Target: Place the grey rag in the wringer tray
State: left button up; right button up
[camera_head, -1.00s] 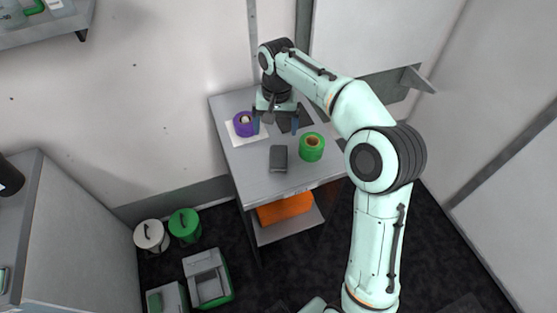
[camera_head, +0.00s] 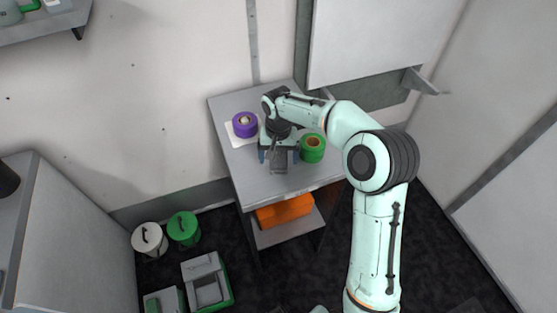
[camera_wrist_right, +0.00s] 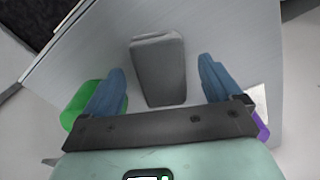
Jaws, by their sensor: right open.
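A dark grey folded block, which looks like the grey rag (camera_head: 279,165), lies on the grey table (camera_head: 250,172) near its front. My right gripper (camera_head: 279,156) is over it, fingers pointing down. In the right wrist view the rag (camera_wrist_right: 159,72) lies between the two blue fingers (camera_wrist_right: 161,75), with a gap on each side. The right gripper is open and empty. A grey and green box with an open top (camera_head: 207,288) stands on the floor at lower left; I cannot tell whether it is the wringer tray. My left gripper is not in view.
A green roll (camera_head: 312,149) stands close right of the gripper. A purple roll (camera_head: 244,124) sits on a white sheet at the back left. An orange item (camera_head: 285,210) lies on the lower shelf. White (camera_head: 149,238) and green (camera_head: 184,228) lidded buckets stand on the floor.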

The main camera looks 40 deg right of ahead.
jog(key=shift+f, duration=0.35)
jog(key=c, duration=1.2)
jog(key=shift+r, duration=0.1)
jog(key=shift+c, duration=0.3)
jog(key=shift+r, duration=0.1)
